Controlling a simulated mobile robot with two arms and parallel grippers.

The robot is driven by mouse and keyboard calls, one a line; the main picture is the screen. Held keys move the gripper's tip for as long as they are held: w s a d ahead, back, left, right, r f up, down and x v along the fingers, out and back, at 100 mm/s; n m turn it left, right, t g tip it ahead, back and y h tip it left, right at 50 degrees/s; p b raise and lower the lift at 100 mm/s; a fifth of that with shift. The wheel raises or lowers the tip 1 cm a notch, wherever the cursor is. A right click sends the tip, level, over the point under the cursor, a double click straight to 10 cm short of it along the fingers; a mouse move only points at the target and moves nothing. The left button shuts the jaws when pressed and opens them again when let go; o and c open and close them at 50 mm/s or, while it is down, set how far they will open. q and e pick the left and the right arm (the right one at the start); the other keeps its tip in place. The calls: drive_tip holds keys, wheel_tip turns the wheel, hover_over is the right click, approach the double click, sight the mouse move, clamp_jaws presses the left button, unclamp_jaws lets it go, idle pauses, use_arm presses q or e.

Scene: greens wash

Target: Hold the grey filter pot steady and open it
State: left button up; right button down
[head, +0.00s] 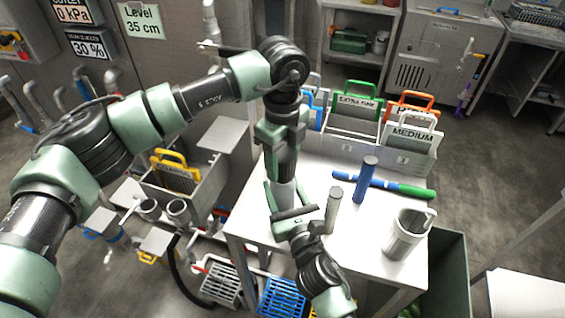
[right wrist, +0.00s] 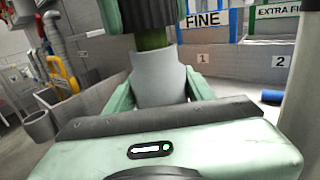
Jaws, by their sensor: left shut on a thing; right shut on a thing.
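The grey filter pot (head: 285,193) is held upright between my two grippers, above the left part of the white table. Its pale grey body also shows in the right wrist view (right wrist: 158,80), with a dark green part at its top. My right gripper (head: 287,203) is shut on the grey body from the near side, a finger on each side. My left gripper (head: 283,165) comes down from above and is shut on the pot's top part. My jaws hide much of the top, and I cannot tell whether it has turned.
On the white table (head: 330,260) stand a grey-green cylinder (head: 333,210) close to my right gripper, a blue cylinder (head: 366,180) and a grey jug (head: 405,236). A blue-and-green rod (head: 412,190) lies behind. Labelled frames, one reading MEDIUM (head: 412,145), stand at the back.

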sight(283, 153)
use_arm(q)
wheel_tip(283, 153, up, 3)
drive_tip(key=shift+r, duration=0.15)
use_arm(e)
drive_tip(key=shift+c, duration=2.3)
unclamp_jaws()
drive_tip(key=shift+s, duration=0.1)
